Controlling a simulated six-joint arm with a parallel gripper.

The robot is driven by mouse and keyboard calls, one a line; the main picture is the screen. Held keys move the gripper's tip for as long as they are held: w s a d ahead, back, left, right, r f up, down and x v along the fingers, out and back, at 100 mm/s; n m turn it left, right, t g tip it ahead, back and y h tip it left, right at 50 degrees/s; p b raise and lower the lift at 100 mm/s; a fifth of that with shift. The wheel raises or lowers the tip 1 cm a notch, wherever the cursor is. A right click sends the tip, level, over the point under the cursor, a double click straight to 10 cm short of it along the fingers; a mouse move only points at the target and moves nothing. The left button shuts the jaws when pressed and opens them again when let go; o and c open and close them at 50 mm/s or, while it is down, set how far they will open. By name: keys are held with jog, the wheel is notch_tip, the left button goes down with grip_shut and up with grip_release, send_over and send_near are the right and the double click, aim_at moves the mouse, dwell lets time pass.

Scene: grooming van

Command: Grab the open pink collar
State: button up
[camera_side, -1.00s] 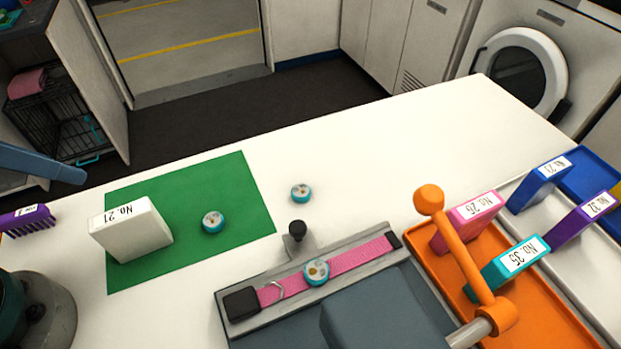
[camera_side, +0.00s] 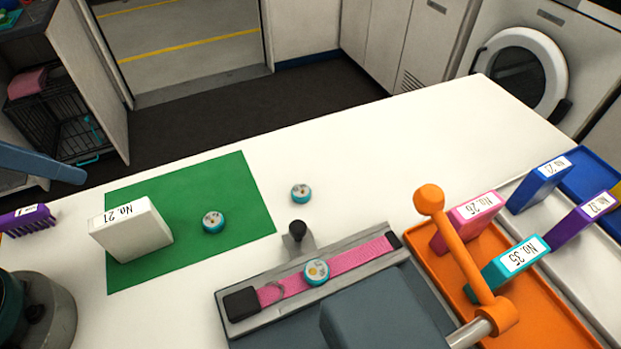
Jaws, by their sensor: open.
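The pink collar (camera_side: 357,258) lies open and stretched out flat along the grey bed of a fixture (camera_side: 233,300) at the front middle. Its black buckle (camera_side: 241,303) is at the left end and a small black tip (camera_side: 394,240) at the right end. A thin metal ring (camera_side: 274,291) sits on the strap near the buckle. A round teal-rimmed tag (camera_side: 317,271) lies on the strap near its middle. My gripper is not in view, and nothing is seen holding the collar.
An orange lever (camera_side: 457,255) with a ball end rises right of the collar. A dark knob (camera_side: 298,230) stands behind it. A white No. 21 box (camera_side: 133,232) stands on the green mat (camera_side: 235,190). Labelled boxes stand in trays at right. The back of the table is clear.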

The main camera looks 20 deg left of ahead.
aim_at(244, 312)
jog(key=shift+o, duration=0.5)
jog(key=shift+s+d, duration=0.2)
jog(key=shift+d, duration=0.05)
jog(key=w+d+n+g+h, duration=0.3)
jog(key=d+n+g+h, duration=0.25)
jog(key=d+g, duration=0.5)
jog(key=d+f+n+g+h, duration=0.1)
jog(key=d+f, duration=0.1)
jog(key=f, duration=0.2)
jog(key=d+f+n+g+h, duration=0.1)
jog(key=d+f+g, duration=0.1)
jog(key=d+f, duration=0.1)
jog(key=d+f+n+g+h, duration=0.1)
jog(key=d+f+h, duration=0.1)
jog(key=f, duration=0.2)
jog(key=shift+d+f+n+g, duration=0.15)
jog(key=shift+f+n+g, duration=0.1)
jog(key=shift+f, duration=0.15)
jog(key=shift+x, duration=2.65)
